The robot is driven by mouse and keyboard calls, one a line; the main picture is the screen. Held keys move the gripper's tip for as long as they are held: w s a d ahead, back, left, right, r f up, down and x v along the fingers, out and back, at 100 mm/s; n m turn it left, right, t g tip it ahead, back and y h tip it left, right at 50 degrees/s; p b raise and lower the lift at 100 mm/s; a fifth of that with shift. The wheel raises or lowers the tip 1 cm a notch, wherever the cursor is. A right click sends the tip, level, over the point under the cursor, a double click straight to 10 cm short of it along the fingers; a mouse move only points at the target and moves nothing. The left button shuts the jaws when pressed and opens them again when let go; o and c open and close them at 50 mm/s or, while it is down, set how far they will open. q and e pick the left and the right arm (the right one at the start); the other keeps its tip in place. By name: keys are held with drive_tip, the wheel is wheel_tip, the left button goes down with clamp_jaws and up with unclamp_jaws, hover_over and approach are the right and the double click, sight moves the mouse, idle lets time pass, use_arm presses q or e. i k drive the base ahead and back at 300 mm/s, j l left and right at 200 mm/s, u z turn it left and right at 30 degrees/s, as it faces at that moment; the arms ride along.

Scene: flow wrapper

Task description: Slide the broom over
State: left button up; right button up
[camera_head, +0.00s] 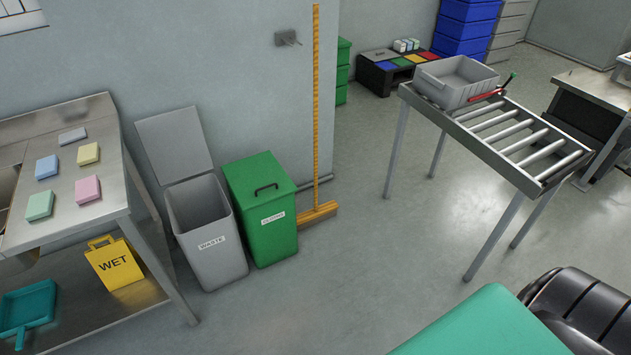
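The broom (316,110) stands upright against the grey wall, to the right of the green bin. It has a long yellow-orange handle and a wide wooden head (319,213) resting on the floor. The left end of the head is close to the green bin, and I cannot tell whether they touch. Neither of my grippers shows in the head view.
A green lidded bin (262,208) and an open grey waste bin (207,235) stand left of the broom. A steel bench (75,215) is further left. A roller conveyor (480,140) with a grey crate (455,82) stands right. Floor between is clear.

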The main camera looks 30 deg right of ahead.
sight(317, 214)
drive_tip(key=i+l+z, duration=0.15)
drive_tip(key=i+l, duration=0.2)
drive_tip(key=i+l+z, duration=0.2)
drive_tip(key=i, duration=0.35)
drive_tip(key=i+l+z, duration=0.15)
drive_tip(key=i, duration=0.35)
drive_tip(key=i+l+z, duration=0.15)
drive_tip(key=i, duration=0.35)
drive_tip(key=l, duration=0.1)
